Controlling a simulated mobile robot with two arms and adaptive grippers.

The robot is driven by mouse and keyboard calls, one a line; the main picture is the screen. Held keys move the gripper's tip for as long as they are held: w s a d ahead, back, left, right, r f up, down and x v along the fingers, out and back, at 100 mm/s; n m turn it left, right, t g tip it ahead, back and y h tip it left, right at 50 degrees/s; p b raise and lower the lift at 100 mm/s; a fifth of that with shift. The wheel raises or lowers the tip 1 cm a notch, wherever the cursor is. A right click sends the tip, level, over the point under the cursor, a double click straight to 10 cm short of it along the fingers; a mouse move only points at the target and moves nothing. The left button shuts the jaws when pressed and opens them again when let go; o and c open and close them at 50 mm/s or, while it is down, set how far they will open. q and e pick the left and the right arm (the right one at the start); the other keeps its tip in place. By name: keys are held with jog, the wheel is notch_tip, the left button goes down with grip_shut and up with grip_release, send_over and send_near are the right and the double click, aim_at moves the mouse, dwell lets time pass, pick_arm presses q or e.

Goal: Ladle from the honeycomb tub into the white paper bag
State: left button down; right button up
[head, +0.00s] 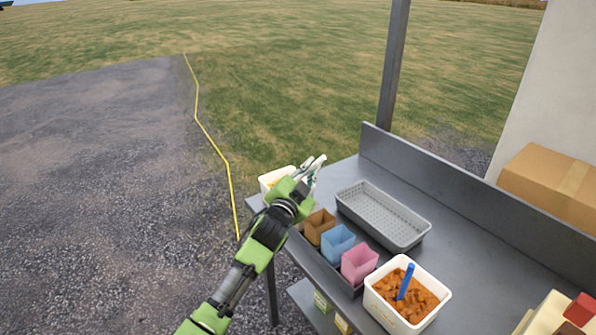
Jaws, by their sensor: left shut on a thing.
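A white tub (382,312) of orange-brown chunks, which look like honeycomb, stands at the counter's front right with a blue handle (406,281) sticking up from it. Another white tub (270,181) with a little yellow showing is at the far left end, partly hidden by my left gripper. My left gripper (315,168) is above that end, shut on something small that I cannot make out. Brown (319,226), blue (338,243) and pink (359,263) paper bags stand in a dark rack. I cannot make out a white paper bag. My right gripper is not in view.
A grey perforated tray (420,232) lies behind the bags. The grey counter (470,265) has a raised back edge and a post (393,65) behind it. A cardboard box (550,186) is at the right. Free counter lies between the tray and the right side.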

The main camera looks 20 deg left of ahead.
pick_arm(q)
jog(key=d+f+m+b, duration=0.5)
jog(key=f+m, duration=0.1)
jog(key=m, duration=0.2)
jog(key=shift+s+d+f+m+h, duration=0.3)
jog(key=shift+s+f+m, duration=0.1)
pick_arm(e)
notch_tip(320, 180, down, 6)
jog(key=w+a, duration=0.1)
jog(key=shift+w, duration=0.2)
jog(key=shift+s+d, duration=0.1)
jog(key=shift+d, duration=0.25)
